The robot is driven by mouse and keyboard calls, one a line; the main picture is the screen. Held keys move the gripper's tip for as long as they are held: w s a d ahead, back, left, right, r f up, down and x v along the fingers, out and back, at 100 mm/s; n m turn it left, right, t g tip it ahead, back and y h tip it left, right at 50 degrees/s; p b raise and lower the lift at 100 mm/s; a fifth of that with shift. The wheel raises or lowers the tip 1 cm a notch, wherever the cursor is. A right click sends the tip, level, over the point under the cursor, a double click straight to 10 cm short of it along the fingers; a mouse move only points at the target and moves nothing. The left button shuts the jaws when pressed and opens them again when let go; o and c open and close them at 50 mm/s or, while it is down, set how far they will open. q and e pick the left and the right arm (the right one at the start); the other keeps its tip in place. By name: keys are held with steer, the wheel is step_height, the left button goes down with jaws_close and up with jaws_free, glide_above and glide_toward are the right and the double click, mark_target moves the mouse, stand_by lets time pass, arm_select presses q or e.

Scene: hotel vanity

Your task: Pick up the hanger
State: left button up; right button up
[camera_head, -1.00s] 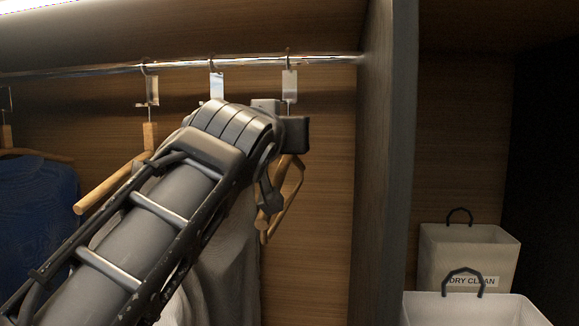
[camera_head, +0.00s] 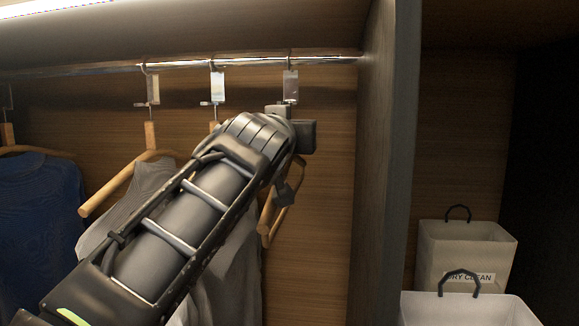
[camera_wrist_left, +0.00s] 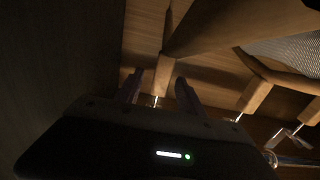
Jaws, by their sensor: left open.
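The rightmost wooden hanger (camera_head: 267,222) hangs edge-on from the rail by a metal hook piece (camera_head: 290,87). My left arm covers its upper part in the head view. My left gripper is at its neck; the fingers are mostly hidden there. In the left wrist view, my left gripper (camera_wrist_left: 160,80) is open, with one finger on either side of the hanger's wooden neck (camera_wrist_left: 166,66). I cannot tell whether the fingers touch it. Another wooden hanger (camera_head: 115,187) with a grey garment (camera_head: 135,205) hangs to the left. My right gripper is not in view.
The metal rail (camera_head: 180,64) runs under a shelf, ending at a dark upright panel (camera_head: 385,180). A blue garment (camera_head: 38,215) hangs at far left. Two white bins, one a dry-clean bin (camera_head: 440,250), stand right of the panel. Bare back wall lies right of the hanger.

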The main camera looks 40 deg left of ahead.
arm_select(q)
steer(key=shift+c, duration=0.3)
jaws_close()
stand_by(0.4)
stand_by(0.9)
